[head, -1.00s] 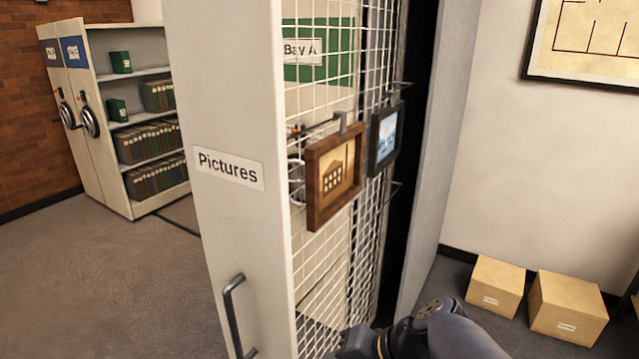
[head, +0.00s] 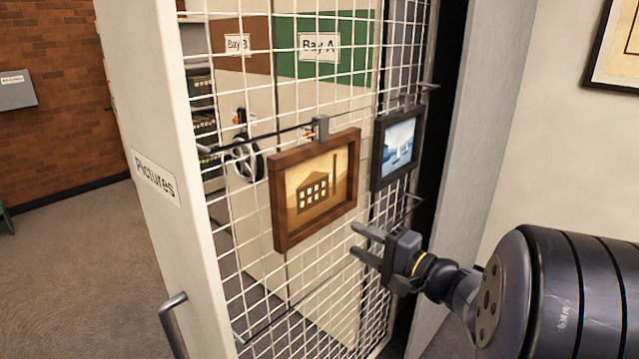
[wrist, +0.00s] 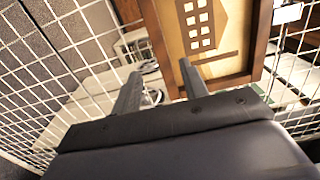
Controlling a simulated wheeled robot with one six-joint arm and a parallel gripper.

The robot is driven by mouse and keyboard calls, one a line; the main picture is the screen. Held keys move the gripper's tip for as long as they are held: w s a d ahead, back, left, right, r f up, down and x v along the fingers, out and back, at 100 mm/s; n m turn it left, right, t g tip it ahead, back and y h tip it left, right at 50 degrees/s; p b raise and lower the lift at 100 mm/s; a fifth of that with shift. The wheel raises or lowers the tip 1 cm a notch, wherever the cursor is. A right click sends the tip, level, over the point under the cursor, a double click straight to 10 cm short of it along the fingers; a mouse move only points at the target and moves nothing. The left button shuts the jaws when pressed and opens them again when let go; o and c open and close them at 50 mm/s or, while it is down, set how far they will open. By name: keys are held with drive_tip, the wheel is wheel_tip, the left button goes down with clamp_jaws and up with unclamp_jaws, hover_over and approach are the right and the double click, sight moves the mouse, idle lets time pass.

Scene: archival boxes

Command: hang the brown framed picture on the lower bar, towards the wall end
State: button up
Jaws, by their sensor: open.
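The brown framed picture (head: 289,239) shows a building on a tan ground. It hangs by a clip (head: 320,127) from the upper dark bar (head: 275,134) on the white wire mesh. Its lower part also shows in the wrist view (wrist: 262,40), beyond the fingertips. The lower bar (head: 265,324) crosses the mesh below it; much of this bar is hard to make out. My gripper (head: 360,242) is open and empty, to the right of the picture's lower right corner. Its fingers (wrist: 160,80) are apart in the wrist view and point towards the mesh and the picture's lower edge.
A black framed picture (head: 396,150) with a blue scene hangs right of the brown one, close above my gripper. The mesh belongs to a pull-out panel with a "Pictures" end (head: 155,180) and a handle (head: 172,318). A pale wall panel (head: 485,130) stands right.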

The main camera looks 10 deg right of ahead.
sight(324, 223)
drive_tip(key=shift+p+x, duration=1.2)
drive_tip(key=shift+x, duration=3.15)
clamp_jaws()
drive_tip(key=shift+r, duration=0.15)
drive_tip(key=shift+r, duration=1.5)
drive_tip(key=b+v, duration=0.2)
drive_tip(key=v, duration=0.7)
